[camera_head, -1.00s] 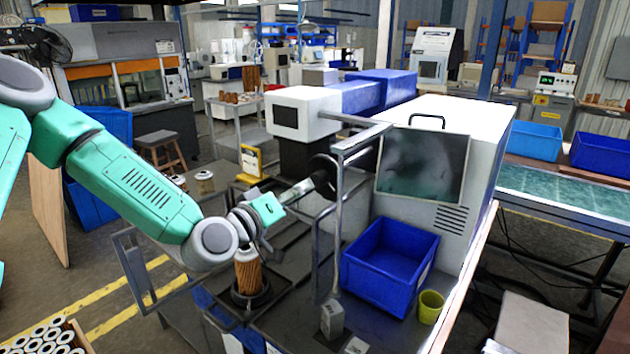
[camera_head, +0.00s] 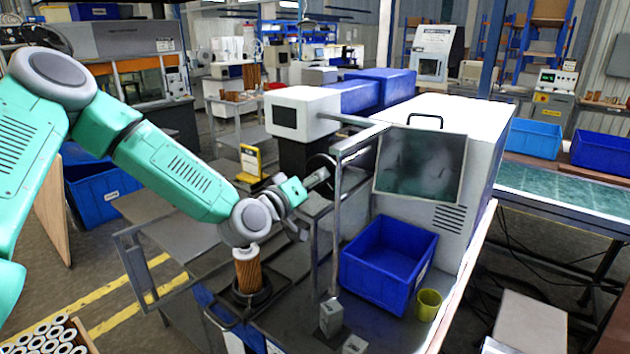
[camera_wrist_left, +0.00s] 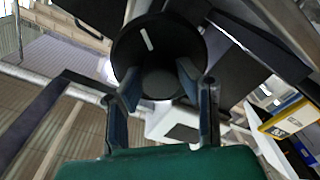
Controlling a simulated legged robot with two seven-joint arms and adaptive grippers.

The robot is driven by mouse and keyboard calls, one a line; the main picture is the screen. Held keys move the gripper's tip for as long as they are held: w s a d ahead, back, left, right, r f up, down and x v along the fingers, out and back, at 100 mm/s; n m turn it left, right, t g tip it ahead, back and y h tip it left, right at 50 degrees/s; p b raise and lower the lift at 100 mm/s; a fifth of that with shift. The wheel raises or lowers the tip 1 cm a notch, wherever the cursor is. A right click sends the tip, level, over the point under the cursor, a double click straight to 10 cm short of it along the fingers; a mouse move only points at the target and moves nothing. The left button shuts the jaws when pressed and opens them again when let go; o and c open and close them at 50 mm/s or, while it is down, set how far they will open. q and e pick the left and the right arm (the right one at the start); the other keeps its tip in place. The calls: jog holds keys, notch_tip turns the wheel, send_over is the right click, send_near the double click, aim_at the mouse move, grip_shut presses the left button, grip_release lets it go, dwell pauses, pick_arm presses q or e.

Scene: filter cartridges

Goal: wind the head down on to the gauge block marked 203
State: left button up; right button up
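My left gripper (camera_head: 318,179) is at the black handwheel (camera_head: 322,163) on the side of the machine, below its white head (camera_head: 300,110). In the left wrist view a black round part (camera_wrist_left: 160,45) with a white mark lies ahead of the fingers (camera_wrist_left: 160,84). The fingers stand apart, overlapping its lower part; contact is unclear. Two small grey blocks, one upright (camera_head: 331,317) and one lower (camera_head: 353,345), are at the bench's front; their markings are unreadable. My right gripper is not in view.
A pleated filter cartridge (camera_head: 247,272) stands in a black round holder below my left forearm. A blue bin (camera_head: 388,262) and a green cup (camera_head: 428,304) are on the bench to the right. A grey upright post (camera_head: 337,220) stands close to the gripper.

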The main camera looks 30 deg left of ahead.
pick_arm(q)
jog(key=shift+f+m, duration=0.25)
jog(key=shift+m, duration=0.05)
jog(key=m, duration=0.5)
jog(key=shift+s+f+b, duration=0.1)
jog(key=shift+b, duration=0.25)
jog(key=m+b, duration=0.1)
jog(key=m, duration=0.3)
jog(key=shift+d+f, duration=0.1)
jog(key=m+b, duration=0.1)
jog(key=m, duration=0.2)
jog(key=m+b, duration=0.3)
jog(key=m, duration=0.2)
jog(key=shift+f+m, duration=0.1)
jog(key=shift+m, duration=0.2)
jog(key=m+b, duration=0.4)
jog(key=m, duration=0.1)
jog(key=shift+m+h, duration=0.3)
